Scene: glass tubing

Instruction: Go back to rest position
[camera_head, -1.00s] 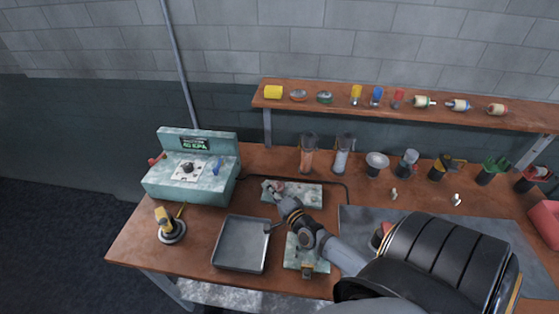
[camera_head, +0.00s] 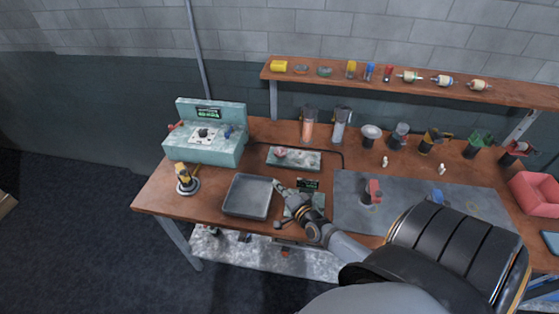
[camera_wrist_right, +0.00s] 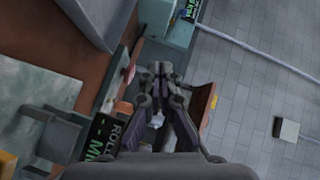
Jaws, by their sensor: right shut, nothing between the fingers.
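My right gripper (camera_head: 279,186) is in the head view just right of the grey tray (camera_head: 231,208), in front of a small green-grey plate with glass pieces (camera_head: 310,167). Its fingers are closed together and empty. In the right wrist view the gripper (camera_wrist_right: 160,70) shows with its fingers together and nothing between them. My right arm comes in from the lower right and hides part of a second green device (camera_head: 318,200) with a dark display. My left gripper does not show in either view.
A green pressure box (camera_head: 222,152) stands at the back left, with a yellow-handled tool (camera_head: 186,180) before it. Glass cylinders (camera_head: 308,125) and holders line the table's back under a shelf (camera_head: 430,88). A grey mat (camera_head: 350,215) and red bin (camera_head: 537,192) lie right.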

